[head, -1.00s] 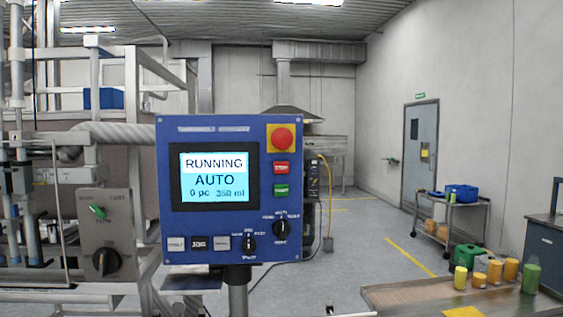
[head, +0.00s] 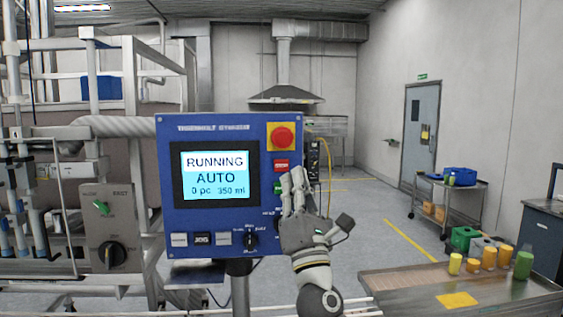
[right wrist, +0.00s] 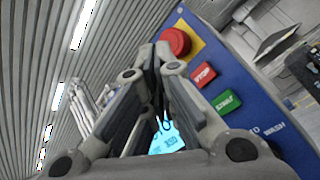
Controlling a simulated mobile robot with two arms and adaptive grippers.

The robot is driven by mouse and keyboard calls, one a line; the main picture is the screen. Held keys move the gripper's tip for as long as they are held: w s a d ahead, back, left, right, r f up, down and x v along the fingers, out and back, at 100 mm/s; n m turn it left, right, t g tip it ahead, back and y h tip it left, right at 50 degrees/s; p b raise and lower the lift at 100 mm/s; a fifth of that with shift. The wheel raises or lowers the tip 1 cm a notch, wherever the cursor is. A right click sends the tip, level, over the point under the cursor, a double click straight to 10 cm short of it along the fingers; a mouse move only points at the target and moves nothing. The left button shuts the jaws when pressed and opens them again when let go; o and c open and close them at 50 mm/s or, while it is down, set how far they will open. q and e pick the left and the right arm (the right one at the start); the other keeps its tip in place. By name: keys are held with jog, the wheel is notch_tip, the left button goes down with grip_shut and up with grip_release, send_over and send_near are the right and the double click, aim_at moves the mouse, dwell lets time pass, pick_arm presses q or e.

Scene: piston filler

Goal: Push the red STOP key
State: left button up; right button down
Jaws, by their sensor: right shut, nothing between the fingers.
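The red STOP key (head: 281,165) is on the right side of the blue control panel (head: 220,122), below the red mushroom button and above the green START key. It also shows clearly in the right wrist view (right wrist: 203,75). The panel's screen (head: 215,175) reads RUNNING, AUTO, 0 pc, 350 ml. My right gripper (head: 292,178) is shut and empty, in front of the panel's lower right edge. Its fingertips are just below the STOP key and partly cover the START key. In the right wrist view its fingertips (right wrist: 155,50) are left of the STOP key, apart from it in the picture. My left gripper is not in view.
The red mushroom button (head: 282,137) on a yellow plate sits just above the STOP key. The green START key (right wrist: 225,102) is just below it. Selector knobs (head: 250,240) are lower on the panel. A table (head: 400,283) with yellow and green containers stands at the right.

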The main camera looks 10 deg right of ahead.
aim_at(288, 168)
jog(key=shift+s+r, duration=0.2)
jog(key=shift+r, duration=0.3)
jog(key=shift+w, duration=0.1)
jog(key=shift+w+b, duration=4.35)
jog(key=shift+b, duration=0.95)
jog(key=shift+w+f+b, duration=0.15)
jog(key=shift+w+b, duration=0.1)
jog(key=shift+b, duration=0.55)
jog(key=shift+w, duration=0.15)
